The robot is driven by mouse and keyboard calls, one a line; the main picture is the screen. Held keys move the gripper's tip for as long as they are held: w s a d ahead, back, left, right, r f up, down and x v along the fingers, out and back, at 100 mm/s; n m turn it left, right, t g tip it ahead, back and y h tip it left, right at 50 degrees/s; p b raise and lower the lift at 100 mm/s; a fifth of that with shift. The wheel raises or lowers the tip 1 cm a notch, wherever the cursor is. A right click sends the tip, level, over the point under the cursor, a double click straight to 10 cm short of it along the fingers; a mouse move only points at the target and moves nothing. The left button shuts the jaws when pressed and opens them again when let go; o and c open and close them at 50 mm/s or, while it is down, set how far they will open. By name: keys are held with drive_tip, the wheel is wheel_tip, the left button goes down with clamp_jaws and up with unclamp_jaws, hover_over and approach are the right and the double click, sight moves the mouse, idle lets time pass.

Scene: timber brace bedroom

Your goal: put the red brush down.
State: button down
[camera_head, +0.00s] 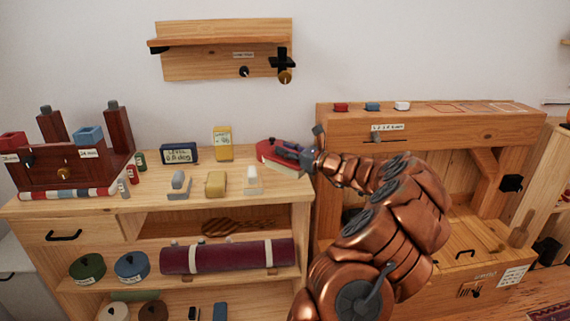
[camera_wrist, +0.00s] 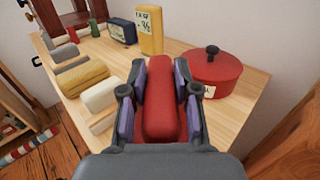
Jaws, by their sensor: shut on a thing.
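The red brush (camera_wrist: 161,112) is long and rounded and lies between the fingers of my gripper (camera_wrist: 160,78). My gripper is shut on it, with purple-lined pads on both sides. In the head view my gripper (camera_head: 296,154) is over the right end of the wooden cabinet top (camera_head: 150,182), at the red brush (camera_head: 270,150). A pale strip shows along the brush's lower edge. I cannot tell whether the brush touches the top or hangs just above it.
A red lidded pot (camera_wrist: 212,74) stands close right of the brush. A white block (camera_wrist: 100,96), a yellow block (camera_head: 216,183), a yellow box (camera_head: 222,143) and a dark blue sign box (camera_head: 179,153) stand to the left. A workbench (camera_head: 430,127) adjoins on the right.

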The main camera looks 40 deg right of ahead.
sight(288, 160)
drive_tip(key=shift+f, duration=1.95)
drive_tip(key=shift+f, duration=0.1)
drive_tip(key=c, duration=0.8)
unclamp_jaws()
drive_tip(key=shift+c, duration=0.2)
drive_tip(key=shift+s+d, duration=0.1)
drive_tip(key=shift+s, duration=0.25)
drive_tip(key=s+d, duration=0.1)
drive_tip(key=s, duration=1)
drive_tip(key=shift+s+d, duration=0.15)
drive_tip(key=shift+d, duration=0.05)
